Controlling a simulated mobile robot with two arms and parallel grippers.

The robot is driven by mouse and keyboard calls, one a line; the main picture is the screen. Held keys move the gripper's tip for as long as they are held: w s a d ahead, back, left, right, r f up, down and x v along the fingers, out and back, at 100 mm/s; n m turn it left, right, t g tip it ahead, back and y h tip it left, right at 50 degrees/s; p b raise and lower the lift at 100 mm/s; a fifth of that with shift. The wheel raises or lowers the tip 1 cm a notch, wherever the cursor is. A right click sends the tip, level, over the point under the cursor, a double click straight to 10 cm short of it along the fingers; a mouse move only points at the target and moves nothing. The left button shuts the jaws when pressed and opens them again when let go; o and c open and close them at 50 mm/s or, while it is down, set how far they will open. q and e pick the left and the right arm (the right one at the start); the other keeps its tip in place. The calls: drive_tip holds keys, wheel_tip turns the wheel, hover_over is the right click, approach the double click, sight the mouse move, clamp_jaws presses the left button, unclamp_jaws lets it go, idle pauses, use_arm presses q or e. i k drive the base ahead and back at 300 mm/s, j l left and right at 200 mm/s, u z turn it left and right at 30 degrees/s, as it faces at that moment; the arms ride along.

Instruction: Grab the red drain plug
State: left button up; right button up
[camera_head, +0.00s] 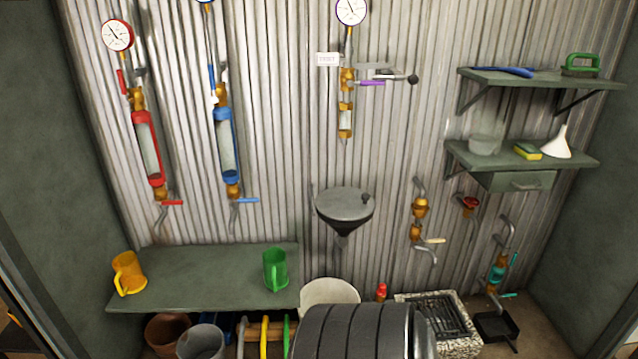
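A small red object (381,292), likely the red drain plug, stands low near the foot of the corrugated wall. It is between a pale round basin (330,294) and a stone-rimmed drain grate (440,316). Its lower part is hidden behind a dark ribbed cylinder at the bottom middle, which may be part of me. A red round knob (470,204) also sits on a wall fitting at the right. Neither of my grippers shows in the head view.
A green bench (215,285) at left holds a yellow jug (128,272) and a green jug (275,269). Buckets (200,342) stand below. A funnel-shaped bowl (344,208), pipes and shelves (530,80) project from the wall. A black tray (495,328) lies right of the grate.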

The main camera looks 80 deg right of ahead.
sight(381, 291)
drive_tip(key=z, duration=2.05)
drive_tip(key=l, duration=0.1)
drive_tip(key=i, duration=0.05)
